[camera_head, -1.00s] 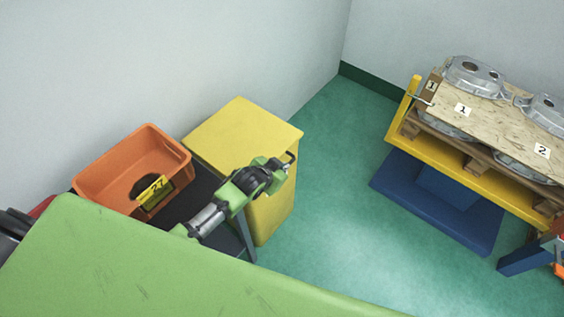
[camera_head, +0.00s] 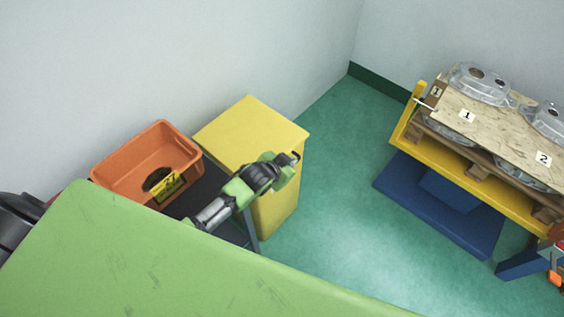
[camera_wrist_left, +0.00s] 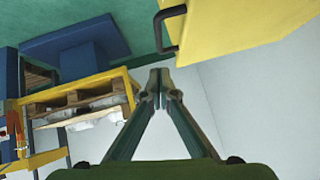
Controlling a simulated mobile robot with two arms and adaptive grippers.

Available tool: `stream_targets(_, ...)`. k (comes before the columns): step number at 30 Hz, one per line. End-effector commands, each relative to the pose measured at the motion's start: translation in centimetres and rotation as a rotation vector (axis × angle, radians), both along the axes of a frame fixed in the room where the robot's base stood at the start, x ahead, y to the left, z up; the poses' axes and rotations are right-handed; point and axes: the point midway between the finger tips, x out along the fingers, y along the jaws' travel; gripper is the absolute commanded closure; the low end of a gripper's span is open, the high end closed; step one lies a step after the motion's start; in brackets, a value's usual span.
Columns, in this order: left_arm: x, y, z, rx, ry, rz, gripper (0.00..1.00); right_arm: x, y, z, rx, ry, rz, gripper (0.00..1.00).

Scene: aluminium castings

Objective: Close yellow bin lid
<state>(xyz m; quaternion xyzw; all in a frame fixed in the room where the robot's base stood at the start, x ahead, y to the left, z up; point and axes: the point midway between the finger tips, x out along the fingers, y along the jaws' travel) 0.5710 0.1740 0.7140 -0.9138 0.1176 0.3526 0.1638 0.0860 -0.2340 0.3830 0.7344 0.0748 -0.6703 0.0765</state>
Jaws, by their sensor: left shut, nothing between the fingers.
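The yellow bin (camera_head: 245,125) stands against the wall beside the orange crate. Its flat top looks shut in the head view, though any gap at the lid's edge is too small to tell. In the left wrist view, part of the yellow bin (camera_wrist_left: 240,25) fills the upper right, with a dark bar handle (camera_wrist_left: 164,32) on its edge. My left gripper (camera_wrist_left: 160,74) is shut and empty, with its fingertips just below the handle in the picture and seemingly apart from it. In the head view my left arm's green and black wrist covers part of the bin's front. My right gripper is not in view.
An orange crate (camera_head: 115,172) with a yellow tag marked 27 stands left of the bin on a dark surface. A yellow-framed pallet stand (camera_head: 450,148) with castings is at right. A green surface (camera_head: 150,255) fills the foreground. The green floor (camera_head: 335,165) between is clear.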

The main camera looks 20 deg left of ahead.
Motion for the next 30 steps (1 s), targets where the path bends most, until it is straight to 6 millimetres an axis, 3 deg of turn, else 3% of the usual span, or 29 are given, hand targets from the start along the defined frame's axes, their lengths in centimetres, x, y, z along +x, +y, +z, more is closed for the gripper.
stream_targets(3, -1.9, 0.3, 1.3, 0.001, 0.002, -0.001, 1.0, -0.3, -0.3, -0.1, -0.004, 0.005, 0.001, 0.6)
stream_targets(12, -5.2, 0.9, 4.8, 0.001, 0.0, -0.001, 1.0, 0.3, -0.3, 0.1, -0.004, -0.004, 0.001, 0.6)
stream_targets(25, -6.5, 0.9, 5.8, -0.002, 0.006, 0.002, 1.0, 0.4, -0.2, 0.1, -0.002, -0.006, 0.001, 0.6)
stream_targets(28, -8.5, 0.7, 5.9, -0.012, 0.049, 0.022, 1.0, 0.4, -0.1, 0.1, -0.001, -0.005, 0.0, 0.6)
stream_targets(30, -11.0, 0.7, 6.0, -0.023, 0.106, 0.049, 1.0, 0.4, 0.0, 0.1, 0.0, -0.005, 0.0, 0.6)
